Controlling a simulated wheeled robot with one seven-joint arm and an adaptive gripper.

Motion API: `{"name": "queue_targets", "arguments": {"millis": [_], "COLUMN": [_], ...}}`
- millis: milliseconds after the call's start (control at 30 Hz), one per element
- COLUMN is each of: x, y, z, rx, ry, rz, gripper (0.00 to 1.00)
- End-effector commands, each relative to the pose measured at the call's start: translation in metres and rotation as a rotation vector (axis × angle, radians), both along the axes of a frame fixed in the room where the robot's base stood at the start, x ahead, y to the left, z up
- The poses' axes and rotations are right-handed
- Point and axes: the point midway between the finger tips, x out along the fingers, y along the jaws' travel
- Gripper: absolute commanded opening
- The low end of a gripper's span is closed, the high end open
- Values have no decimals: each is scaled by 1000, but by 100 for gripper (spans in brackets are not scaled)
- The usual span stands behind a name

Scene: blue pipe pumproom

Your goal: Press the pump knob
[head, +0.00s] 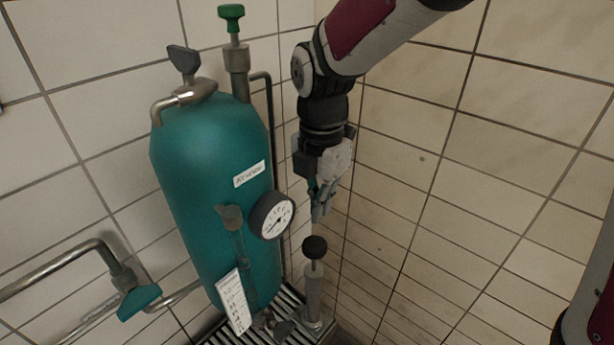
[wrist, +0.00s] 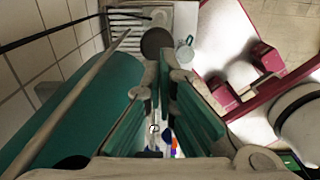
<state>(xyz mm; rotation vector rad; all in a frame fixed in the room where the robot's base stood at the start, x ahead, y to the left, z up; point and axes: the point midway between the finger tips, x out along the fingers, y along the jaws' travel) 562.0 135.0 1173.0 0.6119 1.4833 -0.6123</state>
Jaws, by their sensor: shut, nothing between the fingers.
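The pump knob (head: 315,247) is a dark round ball on top of an upright grey metal pump cylinder (head: 313,288), to the right of the teal tank. My gripper (head: 319,214) points down with its fingers shut and empty, a little above the knob, with a visible gap between them in the head view. In the wrist view the knob (wrist: 157,42) shows as a dark disc just beyond the tips of my gripper (wrist: 168,72). The teal finger pads hide part of what lies below.
A large teal tank (head: 205,170) with a round gauge (head: 271,215) and a green-topped valve (head: 231,14) stands close on the left. Bent pipes (head: 65,266) run along the left wall. Tiled walls meet behind my gripper. A slatted grate (head: 290,311) lies below.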

Motion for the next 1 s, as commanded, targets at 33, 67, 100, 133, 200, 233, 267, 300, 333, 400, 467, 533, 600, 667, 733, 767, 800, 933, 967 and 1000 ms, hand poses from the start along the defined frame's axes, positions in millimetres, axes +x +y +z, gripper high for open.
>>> {"name": "queue_targets", "arguments": {"millis": [33, 67, 100, 133, 200, 233, 267, 300, 333, 400, 467, 533, 600, 667, 733, 767, 800, 933, 967, 1000], "x": [-2, -3, -2, -2, -3, -3, -3, -3, -2, -2, -1, -1, -1, 0, 0, 0, 0, 0, 0, 1], "y": [0, 0, 0, 0, 0, 0, 0, 0, 0, 0, 0, 0, 0, 0, 0, 0, 0, 0, 0, -1], "z": [-10, -17, -24, -30, -42, -47, -51, -56, -59, -66, -70, -73, -74, -75, -75, -75, -75, -76, -79, -84], "rx": [-2, -3, -2, -2, -3, -2, -2, -3, -2, -1, -1, -1, -1, -1, -1, -1, -1, -1, -1, -1], "ry": [5, 6, 5, 5, 4, 5, 4, 4, 2, 1, 0, -1, -1, -1, -2, -2, -1, -1, 0, 0], "rz": [1, 1, 2, 2, 2, 1, 2, 2, 2, 1, 1, 0, 0, 0, 0, 0, 0, 0, 1, 1], "gripper": [0, 0, 0, 0, 0, 0, 0, 0, 0, 0, 0, 0, 0, 0, 0, 0, 0, 0, 0, 0]}}
